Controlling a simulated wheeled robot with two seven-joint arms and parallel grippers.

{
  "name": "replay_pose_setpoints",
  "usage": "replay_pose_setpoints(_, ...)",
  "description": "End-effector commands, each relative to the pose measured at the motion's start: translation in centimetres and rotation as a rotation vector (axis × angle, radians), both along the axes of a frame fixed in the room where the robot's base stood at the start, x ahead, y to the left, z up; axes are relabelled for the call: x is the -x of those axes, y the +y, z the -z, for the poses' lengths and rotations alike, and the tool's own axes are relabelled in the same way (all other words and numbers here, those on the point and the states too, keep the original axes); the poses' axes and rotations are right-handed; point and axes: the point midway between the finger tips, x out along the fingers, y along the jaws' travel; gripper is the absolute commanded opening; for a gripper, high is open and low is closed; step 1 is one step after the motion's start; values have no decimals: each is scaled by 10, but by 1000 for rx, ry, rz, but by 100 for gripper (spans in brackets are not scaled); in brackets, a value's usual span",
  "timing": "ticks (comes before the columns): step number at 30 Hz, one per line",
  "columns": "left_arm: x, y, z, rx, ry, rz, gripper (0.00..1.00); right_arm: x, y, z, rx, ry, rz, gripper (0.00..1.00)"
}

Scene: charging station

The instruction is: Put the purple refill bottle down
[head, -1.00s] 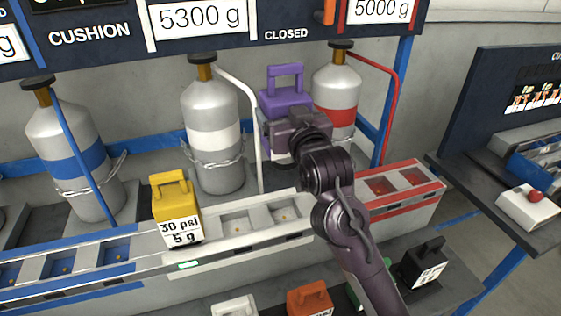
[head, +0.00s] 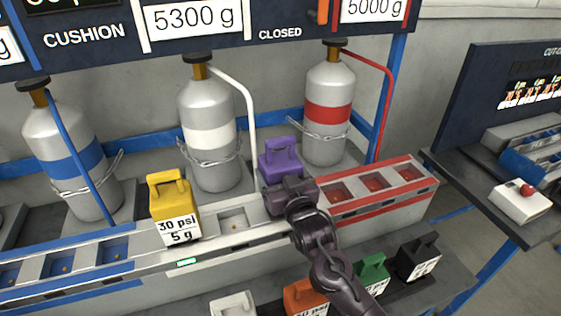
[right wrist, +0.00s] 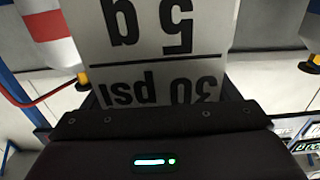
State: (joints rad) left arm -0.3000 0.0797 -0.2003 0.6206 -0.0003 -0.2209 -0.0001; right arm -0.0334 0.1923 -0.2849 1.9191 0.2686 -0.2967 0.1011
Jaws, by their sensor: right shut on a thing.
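The purple refill bottle (head: 279,160) is upright at the right end of the white section of the dock (head: 215,243), just left of the red section. My right gripper (head: 287,187) is shut on it, and the gripper and wrist hide its lower front. I cannot tell whether its base touches the dock. In the right wrist view the bottle's white label (right wrist: 165,50), reading 30 psi and 5 g upside down, fills the space in front of the gripper (right wrist: 160,108). My left gripper is out of view.
A yellow bottle (head: 173,203) stands left on the dock, with an empty white slot (head: 233,222) beside it. Red slots (head: 375,182) to the right are empty. Tall gas cylinders (head: 328,110) stand behind. Orange (head: 304,299), green (head: 371,272) and black (head: 416,257) bottles sit on a lower front shelf.

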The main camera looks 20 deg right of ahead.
Motion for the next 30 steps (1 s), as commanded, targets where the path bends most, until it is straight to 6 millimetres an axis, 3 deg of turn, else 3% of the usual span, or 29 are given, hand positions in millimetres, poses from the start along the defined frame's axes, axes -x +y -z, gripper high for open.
replay_pose_setpoints(6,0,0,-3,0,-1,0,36,0,0,17,0,-9,0,11)
replay_pose_setpoints(18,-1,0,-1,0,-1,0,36,0,0,22,0,-9,0,11)
replay_pose_setpoints(19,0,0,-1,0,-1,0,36,0,0,25,1,1,0,86)
replay_pose_setpoints(23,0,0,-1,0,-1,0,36,0,0,25,1,1,0,100)
replay_pose_setpoints(30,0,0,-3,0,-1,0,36,0,0,22,1,0,0,100)
